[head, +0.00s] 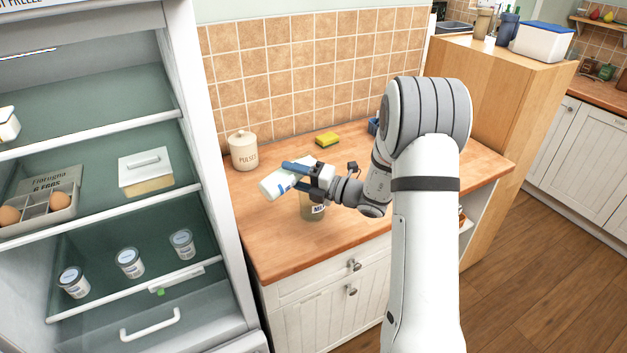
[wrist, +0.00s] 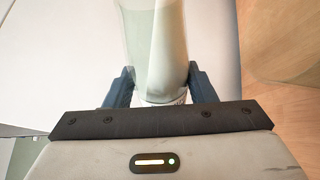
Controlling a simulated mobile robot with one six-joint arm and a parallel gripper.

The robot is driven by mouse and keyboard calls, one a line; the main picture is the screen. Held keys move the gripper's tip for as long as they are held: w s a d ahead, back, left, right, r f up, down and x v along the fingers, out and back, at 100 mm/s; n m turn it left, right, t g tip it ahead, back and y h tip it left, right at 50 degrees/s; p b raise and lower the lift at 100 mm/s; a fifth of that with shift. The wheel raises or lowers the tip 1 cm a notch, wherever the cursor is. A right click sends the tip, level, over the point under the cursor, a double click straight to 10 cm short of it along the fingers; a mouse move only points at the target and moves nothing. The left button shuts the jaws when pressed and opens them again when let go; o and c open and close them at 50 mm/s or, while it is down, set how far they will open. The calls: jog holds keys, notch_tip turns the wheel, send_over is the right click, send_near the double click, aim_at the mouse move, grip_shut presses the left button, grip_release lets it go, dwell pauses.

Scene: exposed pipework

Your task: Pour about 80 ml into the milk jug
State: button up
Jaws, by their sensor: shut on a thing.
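My gripper (head: 303,175) is shut on a white milk bottle (head: 274,186) with blue marking. The bottle is tipped well over, its end toward the left, above the counter. In the wrist view the bottle (wrist: 150,40) stands between the two dark blue fingers; it is see-through, with white milk lying along one side. The milk jug (head: 313,210), a clear vessel with a label starting "MI", stands on the counter under my gripper. Its upper part is hidden by the gripper and bottle. I cannot tell whether milk is flowing or how full the jug is.
A "PULSES" canister (head: 244,152) stands at the counter's back left, and a yellow sponge (head: 327,139) lies near the tiled wall. The open fridge (head: 185,100) with several pots is close on the left. The counter's front left (head: 270,250) is clear.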

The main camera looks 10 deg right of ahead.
jog(key=shift+r, duration=0.2)
jog(key=shift+f+m, duration=0.3)
jog(key=shift+f, duration=0.1)
jog(key=shift+s+a, duration=0.15)
jog(key=shift+a+f, duration=0.15)
jog(key=shift+a, duration=0.05)
jog(key=shift+s+d+f+m+t+y, duration=0.1)
jog(key=shift+f+m+t+y, duration=0.25)
jog(key=shift+f+m, duration=0.55)
dwell(4.5)
jog(key=shift+f, duration=0.15)
